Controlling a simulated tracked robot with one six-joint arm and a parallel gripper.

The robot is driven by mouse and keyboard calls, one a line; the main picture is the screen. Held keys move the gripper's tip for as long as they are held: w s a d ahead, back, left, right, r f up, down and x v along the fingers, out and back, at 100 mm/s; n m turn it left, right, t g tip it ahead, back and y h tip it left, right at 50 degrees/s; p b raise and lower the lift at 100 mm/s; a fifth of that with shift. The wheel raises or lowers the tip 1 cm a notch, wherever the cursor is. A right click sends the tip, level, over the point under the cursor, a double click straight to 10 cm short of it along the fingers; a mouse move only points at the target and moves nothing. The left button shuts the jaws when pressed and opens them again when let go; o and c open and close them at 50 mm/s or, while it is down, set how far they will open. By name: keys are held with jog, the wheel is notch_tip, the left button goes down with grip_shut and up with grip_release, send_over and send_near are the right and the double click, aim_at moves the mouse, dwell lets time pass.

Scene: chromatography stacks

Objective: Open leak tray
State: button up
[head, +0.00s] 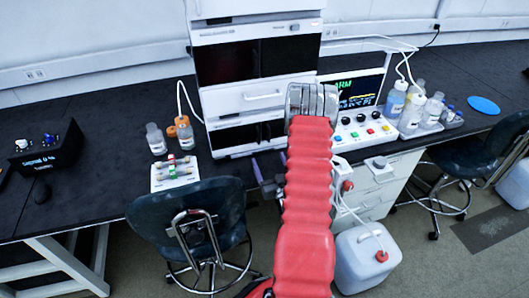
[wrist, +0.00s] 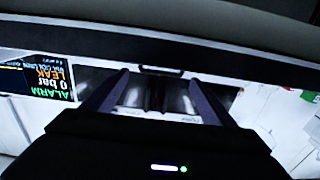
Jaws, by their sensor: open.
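The instrument stack (head: 226,104) stands on the black bench. At its foot, under the dark lower doors (head: 232,138), runs a white strip (head: 238,152) that looks like the leak tray front. In the wrist view, which is upside down, this pale strip (wrist: 215,72) carries a small dark handle (wrist: 161,70). My gripper (head: 270,158) is low at the bench's front edge, partly hidden by my red-sleeved arm. In the wrist view my gripper (wrist: 160,88) has its two purple fingers wide apart, one on each side of the handle, empty. The tray appears closed; contact is not visible.
Bottles (head: 157,139) and a vial rack (head: 174,173) stand left, more bottles (head: 412,111) right. A chair (head: 190,215) and a white canister (head: 366,262) stand in front.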

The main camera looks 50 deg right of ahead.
aim_at(265, 151)
jog(key=shift+x, duration=3.2)
jog(key=shift+c, duration=0.3)
jog(key=shift+s, duration=0.1)
jog(key=c, duration=1.2)
